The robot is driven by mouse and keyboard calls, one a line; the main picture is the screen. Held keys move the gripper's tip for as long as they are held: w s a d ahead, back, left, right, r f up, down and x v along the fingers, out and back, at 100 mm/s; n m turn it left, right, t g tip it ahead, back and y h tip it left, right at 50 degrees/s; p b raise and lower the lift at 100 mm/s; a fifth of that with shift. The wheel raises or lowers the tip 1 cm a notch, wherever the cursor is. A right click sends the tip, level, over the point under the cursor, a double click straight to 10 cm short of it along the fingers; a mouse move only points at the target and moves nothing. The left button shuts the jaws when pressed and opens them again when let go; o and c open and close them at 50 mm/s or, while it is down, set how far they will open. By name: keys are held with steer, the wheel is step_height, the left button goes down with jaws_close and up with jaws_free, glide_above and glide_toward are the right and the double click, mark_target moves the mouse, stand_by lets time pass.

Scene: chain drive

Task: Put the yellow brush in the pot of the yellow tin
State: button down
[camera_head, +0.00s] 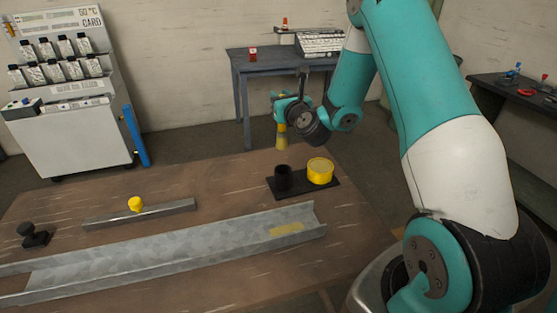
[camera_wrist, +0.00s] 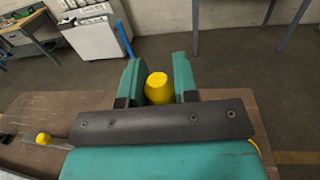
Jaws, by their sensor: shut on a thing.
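My gripper (camera_head: 284,112) is shut on the yellow brush (camera_head: 282,141) and holds it above the table. In the wrist view, the yellow end of the brush (camera_wrist: 158,88) shows between the two teal fingers of my gripper (camera_wrist: 158,74). In the head view, the brush hangs roughly upright below the fingers, above and slightly behind the black pot (camera_head: 283,181). The pot stands at the left of a dark base plate (camera_head: 307,190), with the yellow tin (camera_head: 320,176) on its right. The pot's inside looks dark. The pot and tin are not visible in the wrist view.
A grey metal channel (camera_head: 160,258) lies along the table (camera_head: 220,178). A yellow knob (camera_head: 135,203) sits on a narrow bar (camera_head: 160,214), with a black-knobbed piece (camera_head: 33,235) farther left. A dark side table (camera_head: 247,72) stands behind.

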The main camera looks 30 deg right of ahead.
mark_target(286, 135)
steer(key=f+b, duration=0.2)
steer(key=f, duration=0.1)
steer(key=f+b, duration=0.3)
steer(key=f, duration=0.1)
steer(key=f+b, duration=0.2)
steer(key=f, duration=0.1)
steer(key=shift+d+f, duration=0.3)
steer(key=shift+f, duration=0.1)
step_height(286, 135, down, 5)
steer(key=b, duration=0.5)
steer(key=shift+f, duration=0.15)
steer(key=shift+r, duration=0.2)
steer(key=shift+f, duration=0.2)
steer(key=c, duration=0.9)
jaws_free()
